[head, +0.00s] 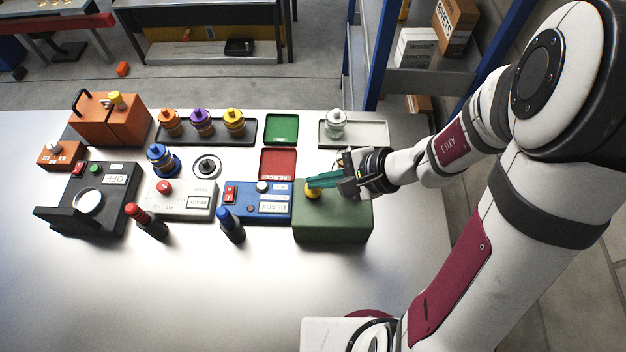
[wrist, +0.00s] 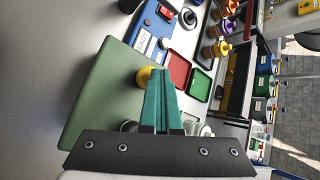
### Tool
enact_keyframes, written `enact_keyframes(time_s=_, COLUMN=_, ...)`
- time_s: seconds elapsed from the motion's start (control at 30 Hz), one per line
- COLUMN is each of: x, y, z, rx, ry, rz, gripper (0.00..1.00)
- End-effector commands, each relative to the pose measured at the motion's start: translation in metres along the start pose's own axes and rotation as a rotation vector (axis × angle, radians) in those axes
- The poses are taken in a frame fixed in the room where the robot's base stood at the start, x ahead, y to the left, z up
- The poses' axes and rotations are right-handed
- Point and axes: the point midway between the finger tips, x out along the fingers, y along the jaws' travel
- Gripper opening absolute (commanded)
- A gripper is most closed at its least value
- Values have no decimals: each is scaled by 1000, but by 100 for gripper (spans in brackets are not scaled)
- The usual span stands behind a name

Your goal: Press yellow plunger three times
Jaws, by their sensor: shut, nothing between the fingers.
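The yellow plunger (head: 311,194) stands on top of the green box (head: 340,225) at the right side of the bench. My gripper (head: 311,183) is shut and empty, with its teal fingers lying nearly level. The fingertips are right at the plunger's head and cover part of it in the head view. In the wrist view the plunger (wrist: 144,77) shows just beside the closed fingertips (wrist: 159,72), over the green box (wrist: 98,100). I cannot tell whether the fingers touch the plunger or how far down it is.
A blue READY box (head: 270,210) adjoins the green box on the left. A red tray (head: 278,165), a green tray (head: 282,128) and a pale tray (head: 370,132) with a silver canister lie behind. A blue-topped bottle (head: 231,226) stands in front. The bench front is clear.

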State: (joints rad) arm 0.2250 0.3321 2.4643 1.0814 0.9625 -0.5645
Motion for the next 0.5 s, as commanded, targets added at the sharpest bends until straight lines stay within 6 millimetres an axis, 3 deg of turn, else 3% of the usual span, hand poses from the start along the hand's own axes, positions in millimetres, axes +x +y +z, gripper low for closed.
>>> enact_keyframes(time_s=0.5, x=4, y=4, z=-3, rx=0, ry=0, rz=1, gripper=0)
